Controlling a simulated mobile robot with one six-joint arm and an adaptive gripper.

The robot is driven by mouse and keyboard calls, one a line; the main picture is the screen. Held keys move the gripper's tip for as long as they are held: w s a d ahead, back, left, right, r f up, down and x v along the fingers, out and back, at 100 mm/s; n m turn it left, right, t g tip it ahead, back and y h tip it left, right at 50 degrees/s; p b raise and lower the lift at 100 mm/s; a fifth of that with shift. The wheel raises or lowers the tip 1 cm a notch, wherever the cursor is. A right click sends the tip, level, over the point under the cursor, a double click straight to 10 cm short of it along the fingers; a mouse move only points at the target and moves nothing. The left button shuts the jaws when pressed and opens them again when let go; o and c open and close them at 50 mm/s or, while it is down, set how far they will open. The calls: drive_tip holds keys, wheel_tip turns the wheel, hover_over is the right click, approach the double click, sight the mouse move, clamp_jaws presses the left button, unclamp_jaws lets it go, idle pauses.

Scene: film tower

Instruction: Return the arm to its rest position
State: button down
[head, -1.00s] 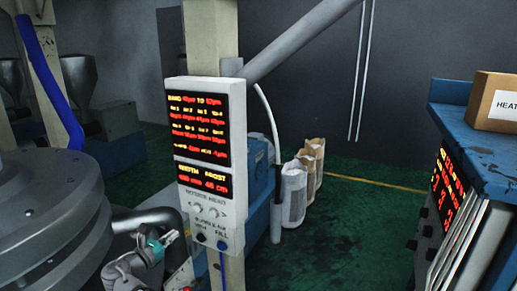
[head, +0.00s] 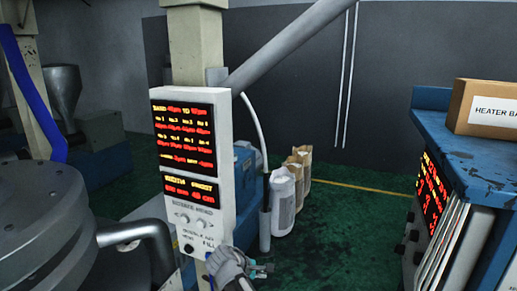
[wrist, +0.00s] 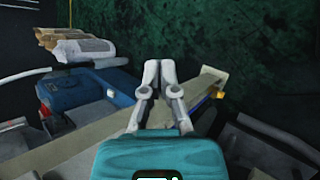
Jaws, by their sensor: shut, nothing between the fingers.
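My gripper (head: 262,270) is low in the head view, just right of the lower edge of the white control box (head: 195,105). It is shut and empty. In the wrist view my gripper (wrist: 151,72) shows its two grey fingers together beyond the teal gripper body. A beige post (wrist: 90,150) passes under the fingers there. The control box has red and yellow lit readouts, two knobs and buttons near its bottom. Whether the gripper touches the box or post cannot be told.
A grey round machine (head: 40,225) with a pipe stands at left. A blue cabinet (head: 460,150) with a cardboard box (head: 490,106) stands at right. Several sacks (head: 285,195) stand on the green floor behind the post. Floor between post and cabinet is clear.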

drive_tip(key=s+d+f+m+g+y, duration=0.2)
drive_tip(key=s+d+m+y, duration=0.1)
drive_tip(key=s+d+m, duration=0.2)
drive_tip(key=s+d+f+m+g+y, duration=0.3)
drive_tip(key=s+d+m+y, duration=0.1)
drive_tip(key=d+m, duration=0.6)
drive_tip(key=shift+s+d+f, duration=0.3)
drive_tip(key=shift+s+d, duration=0.35)
drive_tip(key=shift+s, duration=0.1)
drive_tip(key=shift+a, duration=0.15)
